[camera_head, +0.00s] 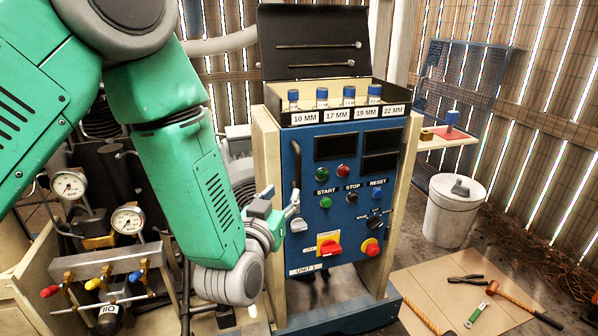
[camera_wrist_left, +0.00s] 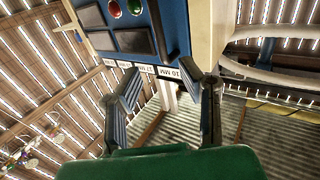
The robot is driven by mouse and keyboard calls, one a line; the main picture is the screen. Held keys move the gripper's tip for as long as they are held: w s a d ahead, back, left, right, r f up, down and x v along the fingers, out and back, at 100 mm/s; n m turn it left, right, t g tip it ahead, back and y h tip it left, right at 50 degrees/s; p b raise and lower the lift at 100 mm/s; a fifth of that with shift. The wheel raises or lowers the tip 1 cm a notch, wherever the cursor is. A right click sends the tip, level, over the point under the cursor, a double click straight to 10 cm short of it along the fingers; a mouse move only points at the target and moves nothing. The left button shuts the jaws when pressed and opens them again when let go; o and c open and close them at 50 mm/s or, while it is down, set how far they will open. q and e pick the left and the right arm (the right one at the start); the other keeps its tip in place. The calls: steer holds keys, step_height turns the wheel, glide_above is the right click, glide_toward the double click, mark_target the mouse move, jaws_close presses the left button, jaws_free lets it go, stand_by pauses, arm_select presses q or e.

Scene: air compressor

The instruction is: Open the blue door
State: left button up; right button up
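My left gripper (camera_head: 281,204) is at the door's left edge, close to the handle's lower end. In the left wrist view my left gripper (camera_wrist_left: 168,103) is open, with its fingers well apart and no object gripped. The blue door (camera_wrist_left: 138,20) and dark handle (camera_wrist_left: 164,32) show beyond the fingertips there. Contact with the handle cannot be told. My right gripper is out of view.
Socket bottles (camera_head: 348,95) stand in the open box on top of the cabinet. A gauge and valve stand (camera_head: 120,265) is at left. A white bin (camera_head: 452,215) and floor tools (camera_head: 478,312) are at right. The floor before the door's right side looks partly clear.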

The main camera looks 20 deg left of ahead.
mark_target(298, 171)
arm_select(q)
steer(key=w+b, duration=0.1)
steer(key=w, duration=1.1)
steer(key=shift+w+a+f, duration=0.1)
jaws_close()
